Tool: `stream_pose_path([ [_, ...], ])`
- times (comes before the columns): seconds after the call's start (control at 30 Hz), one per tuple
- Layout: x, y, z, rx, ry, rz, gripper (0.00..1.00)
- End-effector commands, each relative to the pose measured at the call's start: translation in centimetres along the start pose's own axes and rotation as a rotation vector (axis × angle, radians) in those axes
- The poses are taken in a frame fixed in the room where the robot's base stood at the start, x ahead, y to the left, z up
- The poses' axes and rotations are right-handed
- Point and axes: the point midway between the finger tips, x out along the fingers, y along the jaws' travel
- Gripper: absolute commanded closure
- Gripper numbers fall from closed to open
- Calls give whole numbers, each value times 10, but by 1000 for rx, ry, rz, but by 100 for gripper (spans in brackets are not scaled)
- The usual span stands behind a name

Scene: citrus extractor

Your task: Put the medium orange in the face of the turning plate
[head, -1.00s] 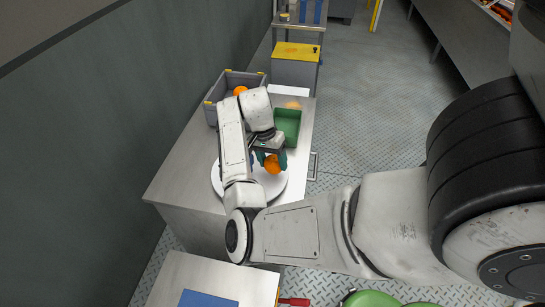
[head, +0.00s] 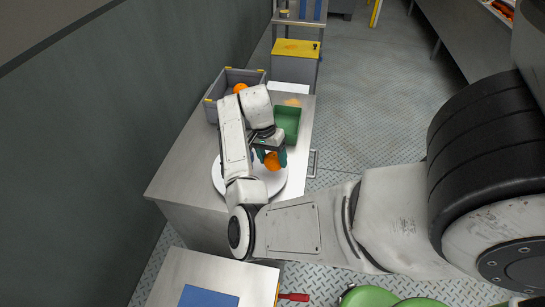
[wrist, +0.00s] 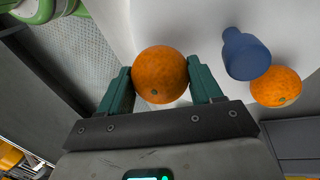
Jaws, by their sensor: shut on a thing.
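My gripper (head: 271,154) is shut on an orange (head: 273,162), over or near the white round plate (head: 270,187) on the steel bench. In the wrist view, the orange (wrist: 160,72) sits between my two green fingers, and my gripper (wrist: 160,85) has one on each side of it. A blue rounded piece (wrist: 246,54) stands to the right of the held orange, with a second orange (wrist: 275,88) beside it. Whether the held orange touches the plate, I cannot tell. My arm hides part of the plate in the head view.
A grey crate (head: 213,112) with yellow corners holds an orange (head: 240,88) at the back of the bench. A green bin (head: 288,111) stands behind my gripper, to the right. A blue mat (head: 208,297) lies on the nearer table. A wall runs along the left.

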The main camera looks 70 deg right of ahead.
Motion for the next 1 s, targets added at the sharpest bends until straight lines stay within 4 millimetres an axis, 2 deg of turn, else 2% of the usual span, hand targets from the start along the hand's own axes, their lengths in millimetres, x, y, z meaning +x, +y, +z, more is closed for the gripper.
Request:
stream_pose_path([
  [0.97, 27, -6, 0, 0, 0, 0, 69],
  [1.0, 25, -6, 0, 0, 1, 0, 32],
])
